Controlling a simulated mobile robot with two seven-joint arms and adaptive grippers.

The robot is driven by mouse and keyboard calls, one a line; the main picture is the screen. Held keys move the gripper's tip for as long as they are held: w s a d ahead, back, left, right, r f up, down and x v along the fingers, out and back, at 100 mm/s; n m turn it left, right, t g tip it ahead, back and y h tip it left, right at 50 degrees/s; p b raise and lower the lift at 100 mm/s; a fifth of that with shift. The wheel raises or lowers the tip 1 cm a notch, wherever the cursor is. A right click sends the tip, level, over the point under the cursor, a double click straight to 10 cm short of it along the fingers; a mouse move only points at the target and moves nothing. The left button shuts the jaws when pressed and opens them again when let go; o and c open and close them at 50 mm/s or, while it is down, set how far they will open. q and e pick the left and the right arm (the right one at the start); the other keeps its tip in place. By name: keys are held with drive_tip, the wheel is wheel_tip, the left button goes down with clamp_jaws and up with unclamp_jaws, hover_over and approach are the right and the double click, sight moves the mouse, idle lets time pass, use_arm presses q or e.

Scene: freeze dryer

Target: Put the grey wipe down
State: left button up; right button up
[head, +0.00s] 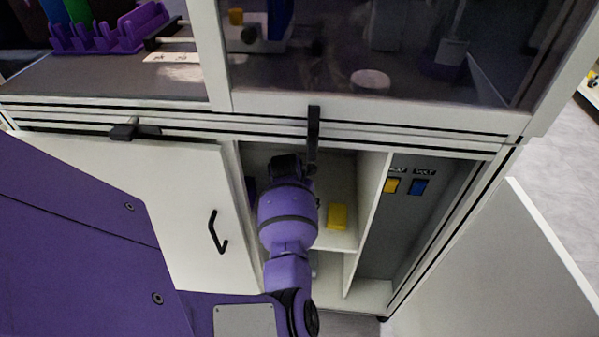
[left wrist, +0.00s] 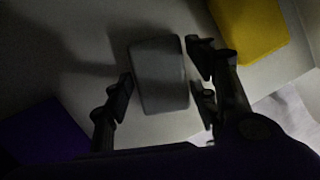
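The grey wipe (left wrist: 160,75) is a rounded grey block. In the left wrist view it lies on the pale shelf between the fingers of my left gripper (left wrist: 158,80). The fingers are spread, with a narrow gap at the wipe's left side; contact at its right side is hard to tell. In the head view my left arm reaches into the open cabinet and hides the wipe and most of the gripper. My right gripper is not in view.
A yellow block (head: 337,216) lies on the cabinet shelf (head: 342,240), right of the wipe; it also shows in the wrist view (left wrist: 248,28). A purple item (left wrist: 45,140) lies at the left. The open left door (head: 180,190) and a divider (head: 368,215) flank my arm.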

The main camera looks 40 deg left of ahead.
use_arm(q)
drive_tip(key=shift+o, duration=0.6)
drive_tip(key=shift+r, duration=0.25)
drive_tip(key=p+v, duration=0.1)
drive_tip(key=v, duration=0.5)
drive_tip(key=shift+r+p, duration=0.15)
drive_tip(key=shift+p, duration=0.15)
drive_tip(key=shift+s+r, duration=0.15)
drive_tip(key=shift+r, duration=0.3)
